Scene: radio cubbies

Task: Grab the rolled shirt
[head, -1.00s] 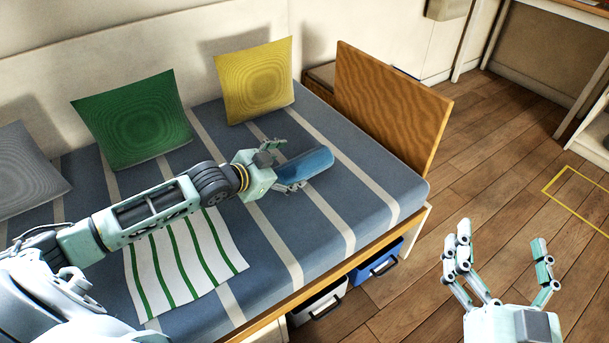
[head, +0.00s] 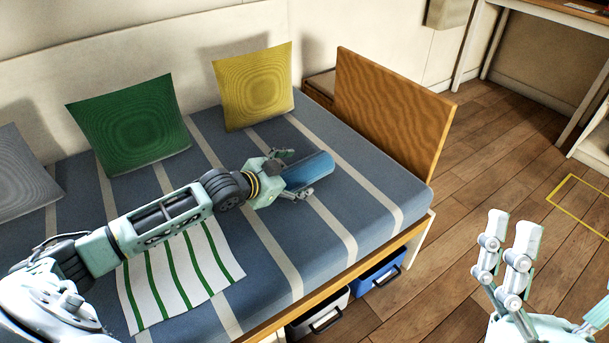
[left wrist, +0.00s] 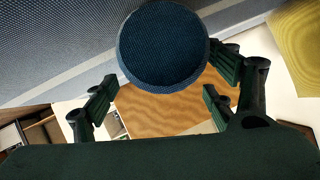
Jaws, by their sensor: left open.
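The rolled shirt (head: 316,168) is a blue cylinder lying on the striped bed, near the bed's right end. My left gripper (head: 293,173) is open at the near end of the roll, with one finger on each side of it. In the left wrist view the round, dark blue end of the roll (left wrist: 163,47) fills the upper middle, with the open fingers below and beside it. Whether the fingers touch it I cannot tell. My right gripper (head: 553,270) is open and empty over the floor at the lower right, partly cut off by the picture edge.
The striped bed (head: 365,200) carries green (head: 128,125), yellow (head: 253,85) and grey (head: 22,175) pillows. A white and green striped cloth (head: 180,275) lies under my left arm. A wooden end board (head: 392,110) stands beyond the roll. A blue bin (head: 377,272) sits under the bed.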

